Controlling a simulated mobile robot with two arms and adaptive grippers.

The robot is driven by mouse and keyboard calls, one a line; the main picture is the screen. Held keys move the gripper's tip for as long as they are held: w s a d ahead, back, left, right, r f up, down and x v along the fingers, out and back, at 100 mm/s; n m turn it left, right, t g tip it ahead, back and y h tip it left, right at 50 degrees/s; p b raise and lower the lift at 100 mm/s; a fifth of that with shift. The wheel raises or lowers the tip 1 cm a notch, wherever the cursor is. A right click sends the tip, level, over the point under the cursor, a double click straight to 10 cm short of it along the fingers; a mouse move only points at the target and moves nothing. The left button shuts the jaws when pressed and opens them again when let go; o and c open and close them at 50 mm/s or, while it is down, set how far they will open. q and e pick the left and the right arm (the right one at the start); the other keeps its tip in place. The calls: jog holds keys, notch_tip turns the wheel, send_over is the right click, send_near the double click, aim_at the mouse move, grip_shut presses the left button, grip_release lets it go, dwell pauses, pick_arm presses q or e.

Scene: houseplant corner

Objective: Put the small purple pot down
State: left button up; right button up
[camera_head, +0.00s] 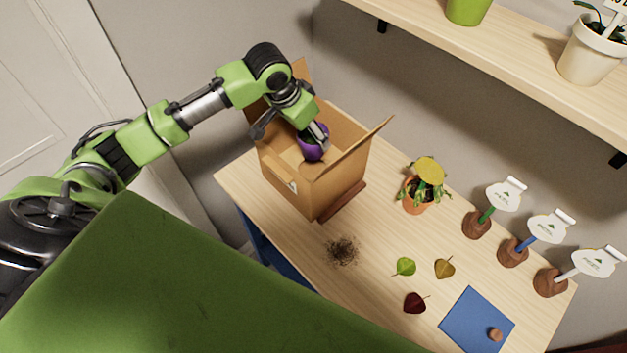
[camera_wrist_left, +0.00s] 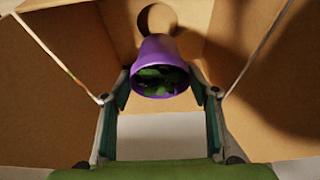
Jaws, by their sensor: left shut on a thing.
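The small purple pot (camera_head: 312,150) is inside the open cardboard box (camera_head: 308,190), at the box's upper opening in the head view. In the left wrist view the purple pot (camera_wrist_left: 160,60) lies between the two fingers, with dark green leaves in its mouth facing the camera. My left gripper (camera_head: 316,134) reaches down into the box and is shut on the pot. The left gripper (camera_wrist_left: 160,85) has one finger on each side of the pot. Whether the pot touches the box floor cannot be told. My right gripper is not in view.
A potted plant with a yellow top (camera_head: 420,185) stands right of the box. Several labelled tools in brown holders (camera_head: 513,252) stand along the back right. Loose leaves (camera_head: 404,267), a soil patch (camera_head: 342,251) and a blue mat (camera_head: 477,321) lie in front. A shelf (camera_head: 500,55) hangs above.

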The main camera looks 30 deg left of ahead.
pick_arm(q)
jog(key=shift+f, duration=0.5)
notch_tip(320, 180, down, 5)
jog(key=shift+s+f+p, duration=0.1)
jog(key=shift+p, duration=0.45)
notch_tip(320, 180, down, 4)
jog(key=shift+r+p, duration=0.1)
jog(key=shift+p, duration=0.25)
jog(key=shift+f, duration=0.25)
jog(key=shift+f, duration=0.15)
jog(key=shift+f, duration=0.15)
jog(key=o, duration=1.3)
jog(key=shift+o, duration=0.2)
